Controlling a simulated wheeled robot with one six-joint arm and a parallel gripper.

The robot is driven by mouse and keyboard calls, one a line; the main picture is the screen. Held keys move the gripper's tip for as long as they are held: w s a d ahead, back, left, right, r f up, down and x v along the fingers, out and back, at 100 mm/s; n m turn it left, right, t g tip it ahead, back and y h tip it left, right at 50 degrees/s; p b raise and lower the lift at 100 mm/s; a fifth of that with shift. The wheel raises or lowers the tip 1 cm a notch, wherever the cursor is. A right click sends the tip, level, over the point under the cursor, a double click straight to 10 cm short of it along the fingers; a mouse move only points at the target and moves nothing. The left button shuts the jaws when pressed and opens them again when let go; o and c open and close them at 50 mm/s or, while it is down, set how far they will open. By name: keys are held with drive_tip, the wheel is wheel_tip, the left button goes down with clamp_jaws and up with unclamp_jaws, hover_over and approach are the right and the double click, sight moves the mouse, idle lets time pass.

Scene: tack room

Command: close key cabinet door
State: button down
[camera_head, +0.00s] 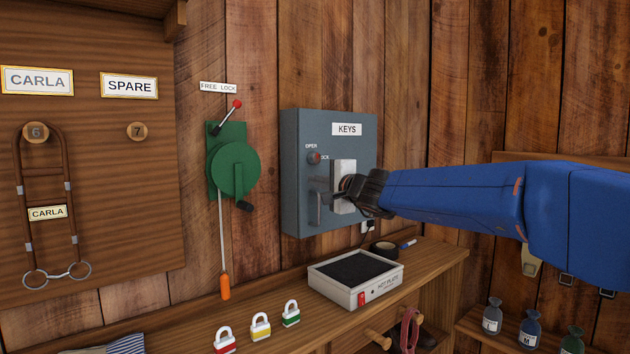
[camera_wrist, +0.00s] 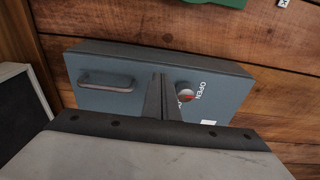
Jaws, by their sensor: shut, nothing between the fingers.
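The key cabinet (camera_head: 291,170) is a blue-grey metal box on the wooden wall. Its door (camera_head: 360,150) bears a KEYS label and looks flush with the box; I see no gap. A round knob (camera_head: 314,157) sits below the word OPEN, and a bar handle (camera_head: 314,209) is lower on the door. In the wrist view the handle (camera_wrist: 106,80) is left of my fingers and the knob (camera_wrist: 185,91) just right. My gripper (camera_wrist: 161,92) is shut and empty, in front of the door between them. Whether the fingertips touch the door is unclear.
A green lever device (camera_head: 232,170) labelled FREE LOCK hangs left of the cabinet. A hot plate (camera_head: 357,275), a tape roll (camera_head: 383,249) and several small padlocks (camera_head: 260,327) are on the shelf below. A tack board (camera_head: 110,200) is at left.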

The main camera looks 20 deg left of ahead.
drive_tip(key=s+a, duration=0.1)
drive_tip(key=s, duration=0.6)
drive_tip(key=shift+s+a, duration=0.25)
drive_tip(key=shift+a, duration=0.1)
drive_tip(key=s+d+f+n+g+h, duration=0.1)
drive_tip(key=s+d+f+n, duration=0.2)
drive_tip(key=d, duration=0.9)
drive_tip(key=s+d+f+n+g, duration=0.1)
drive_tip(key=s+d+n, duration=0.35)
drive_tip(key=d, duration=0.65)
drive_tip(key=s+d+f+g+h, duration=0.1)
drive_tip(key=s+d+f+h, duration=0.3)
drive_tip(key=s+d+f, duration=0.5)
drive_tip(key=s+d+f+g+h, duration=0.1)
drive_tip(key=s+d+f+h, duration=0.4)
drive_tip(key=d, duration=1.2)
drive_tip(key=s+d+f+g+h, duration=0.2)
drive_tip(key=s+d+f+h, duration=0.2)
drive_tip(key=s+d+f, duration=0.9)
wheel_tip(320, 180, down, 5)
drive_tip(key=shift+s+f, duration=0.2)
drive_tip(key=shift+s, duration=0.05)
